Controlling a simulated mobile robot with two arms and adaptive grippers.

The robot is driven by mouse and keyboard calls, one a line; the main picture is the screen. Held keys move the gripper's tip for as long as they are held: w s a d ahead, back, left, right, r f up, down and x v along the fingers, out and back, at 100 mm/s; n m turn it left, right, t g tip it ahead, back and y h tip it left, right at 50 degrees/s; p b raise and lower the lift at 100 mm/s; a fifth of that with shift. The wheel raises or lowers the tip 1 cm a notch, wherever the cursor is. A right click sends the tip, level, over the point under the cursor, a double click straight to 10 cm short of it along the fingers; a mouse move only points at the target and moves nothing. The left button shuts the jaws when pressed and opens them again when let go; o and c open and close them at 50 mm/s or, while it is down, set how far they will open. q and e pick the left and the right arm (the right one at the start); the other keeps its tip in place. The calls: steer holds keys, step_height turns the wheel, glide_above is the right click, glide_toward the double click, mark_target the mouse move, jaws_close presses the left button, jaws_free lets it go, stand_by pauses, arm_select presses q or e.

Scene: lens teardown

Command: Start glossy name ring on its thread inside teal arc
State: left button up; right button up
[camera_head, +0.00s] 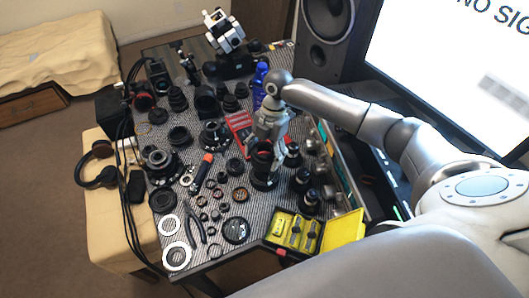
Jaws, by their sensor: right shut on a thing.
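My right gripper (264,150) points down over the right middle of the worktable. It is shut on a small dark ring-like part at the top of a black lens barrel (263,178). A reddish band shows at the barrel's mouth between the fingers. The fingers hide most of the held part, and its gloss and lettering are too small to make out. I cannot tell whether it touches the thread or sits above it. No teal arc can be made out at the barrel. My left gripper is not in view.
The striped mat (215,250) is crowded with black lens parts and rings. A yellow case (343,231) stands at the front right, and a red tray (240,123) lies behind the gripper. A monitor (455,60) and a speaker (325,35) stand at the right and back.

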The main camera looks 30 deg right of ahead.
steer(key=shift+f+b, duration=2)
steer(key=shift+f, duration=1.1)
steer(key=shift+f, duration=0.2)
steer(key=shift+r+p, duration=0.25)
steer(key=shift+p, duration=0.35)
steer(key=shift+f, duration=0.4)
steer(key=o, duration=1.1)
steer(key=shift+c, duration=0.2)
